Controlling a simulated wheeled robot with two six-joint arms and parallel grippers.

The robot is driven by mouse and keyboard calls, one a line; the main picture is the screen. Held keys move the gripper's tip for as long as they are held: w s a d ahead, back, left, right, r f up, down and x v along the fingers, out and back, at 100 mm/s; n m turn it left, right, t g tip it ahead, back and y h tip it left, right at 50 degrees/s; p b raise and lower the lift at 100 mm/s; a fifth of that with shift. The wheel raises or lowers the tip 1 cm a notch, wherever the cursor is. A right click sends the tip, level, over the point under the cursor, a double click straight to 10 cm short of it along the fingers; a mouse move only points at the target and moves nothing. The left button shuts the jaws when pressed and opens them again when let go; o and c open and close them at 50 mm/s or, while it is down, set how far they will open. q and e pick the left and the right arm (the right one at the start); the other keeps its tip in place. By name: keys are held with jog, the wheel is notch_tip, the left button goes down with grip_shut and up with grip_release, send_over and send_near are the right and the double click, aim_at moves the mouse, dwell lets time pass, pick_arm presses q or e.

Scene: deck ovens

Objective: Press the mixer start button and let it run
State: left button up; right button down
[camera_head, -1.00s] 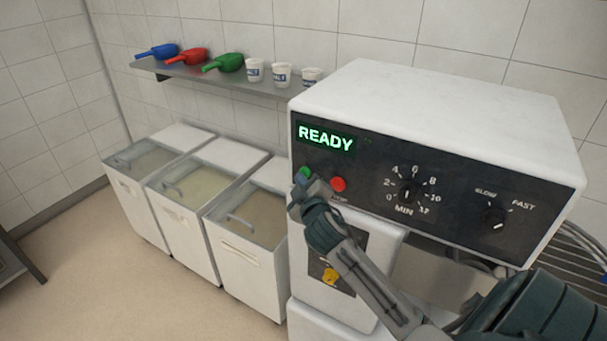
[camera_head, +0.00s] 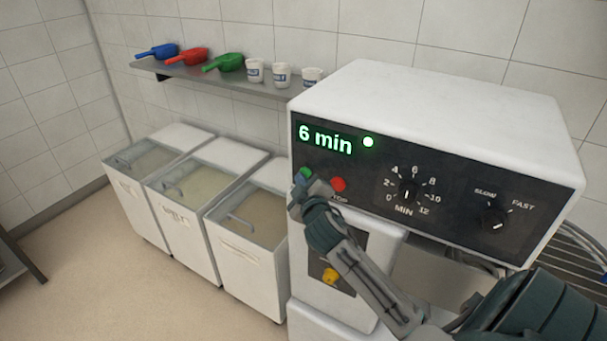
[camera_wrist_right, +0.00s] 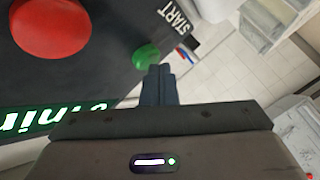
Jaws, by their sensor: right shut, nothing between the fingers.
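The mixer (camera_head: 440,110) is a white box with a black control panel. Its display (camera_head: 325,138) reads "6 min" in lit letters, with a bright green dot beside it. The green start button (camera_head: 304,174) is at the panel's lower left, with the red stop button (camera_head: 338,184) to its right. My right gripper (camera_head: 298,194) is shut and empty, with its tips at or just below the green button. In the right wrist view the shut fingers (camera_wrist_right: 158,82) point at the green button (camera_wrist_right: 146,57); whether they touch it I cannot tell. My left gripper is out of view.
The timer dial (camera_head: 407,194) and the slow/fast knob (camera_head: 494,218) sit right of the buttons. White ingredient bins (camera_head: 240,262) stand on the floor at left. A wall shelf (camera_head: 225,80) holds coloured scoops and white tubs.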

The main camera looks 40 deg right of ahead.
jog(key=shift+s+a, duration=0.25)
jog(key=shift+a, duration=0.3)
jog(key=shift+a, duration=0.1)
jog(key=shift+s+a+p, duration=0.2)
jog(key=shift+s+a, duration=0.1)
jog(key=shift+a, duration=0.45)
jog(key=shift+s+a+p, duration=0.15)
jog(key=shift+s+a, duration=0.2)
jog(key=shift+a, duration=0.4)
jog(key=shift+s+a+p, duration=0.2)
jog(key=shift+s+a, duration=0.1)
jog(key=shift+a, duration=0.45)
jog(key=shift+f, duration=0.1)
